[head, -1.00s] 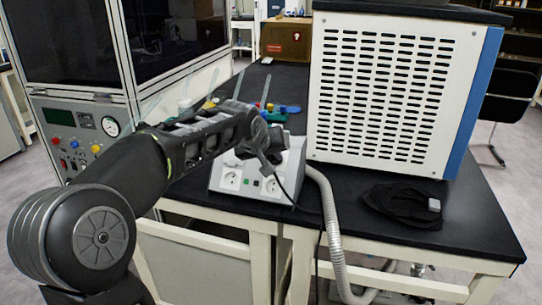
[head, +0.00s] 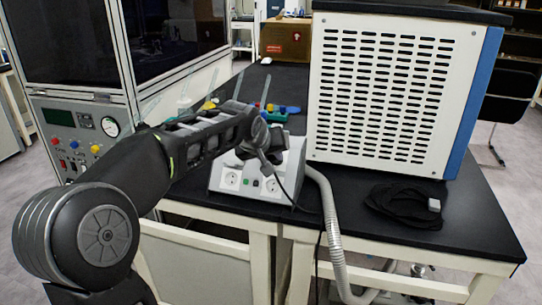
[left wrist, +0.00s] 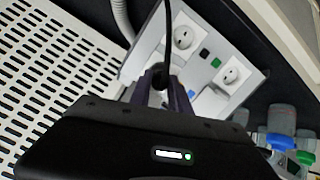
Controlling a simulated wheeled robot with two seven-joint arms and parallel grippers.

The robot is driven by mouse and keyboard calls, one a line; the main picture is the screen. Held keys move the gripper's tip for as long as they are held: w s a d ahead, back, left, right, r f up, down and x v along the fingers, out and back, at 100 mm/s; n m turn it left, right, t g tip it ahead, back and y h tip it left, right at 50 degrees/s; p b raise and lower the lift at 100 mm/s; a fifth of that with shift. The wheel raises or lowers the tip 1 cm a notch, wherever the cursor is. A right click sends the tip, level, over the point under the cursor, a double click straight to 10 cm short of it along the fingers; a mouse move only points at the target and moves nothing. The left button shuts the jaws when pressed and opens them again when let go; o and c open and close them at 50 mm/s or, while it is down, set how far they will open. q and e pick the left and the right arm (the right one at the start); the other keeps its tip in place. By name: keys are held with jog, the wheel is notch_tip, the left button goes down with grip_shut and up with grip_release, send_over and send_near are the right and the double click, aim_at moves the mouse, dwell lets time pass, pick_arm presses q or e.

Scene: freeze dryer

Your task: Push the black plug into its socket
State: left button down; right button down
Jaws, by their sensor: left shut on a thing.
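The black plug (left wrist: 158,82) is between the fingers of my left gripper (left wrist: 161,84) in the left wrist view. The gripper is shut on it, and a black cord (left wrist: 167,28) runs from it. In the head view my left gripper (head: 264,160) is at the front of the white socket box (head: 238,172). The box has two round sockets: the left one (head: 231,179) is clear, the right one (head: 272,185) is close below the gripper. Both show empty in the left wrist view (left wrist: 183,37) (left wrist: 230,75). The plug's front is hidden. My right gripper is out of view.
A large vented white cabinet (head: 385,90) stands right of the box. A grey hose (head: 332,225) hangs at the box's right side. A coiled black cable (head: 395,203) lies on the black tabletop (head: 470,225).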

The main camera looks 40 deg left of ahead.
pick_arm(q)
jog(key=shift+w+a+f, duration=0.15)
jog(key=shift+w+f, duration=0.35)
dwell(0.9)
jog(key=c, duration=1.1)
grip_release()
jog(key=shift+c, duration=0.2)
jog(key=shift+r, duration=0.15)
jog(key=shift+s+f+v, duration=0.1)
jog(key=shift+f+v, duration=0.05)
jog(key=shift+v, duration=1.3)
jog(key=shift+s+f+v, duration=0.15)
jog(key=shift+v, duration=1.3)
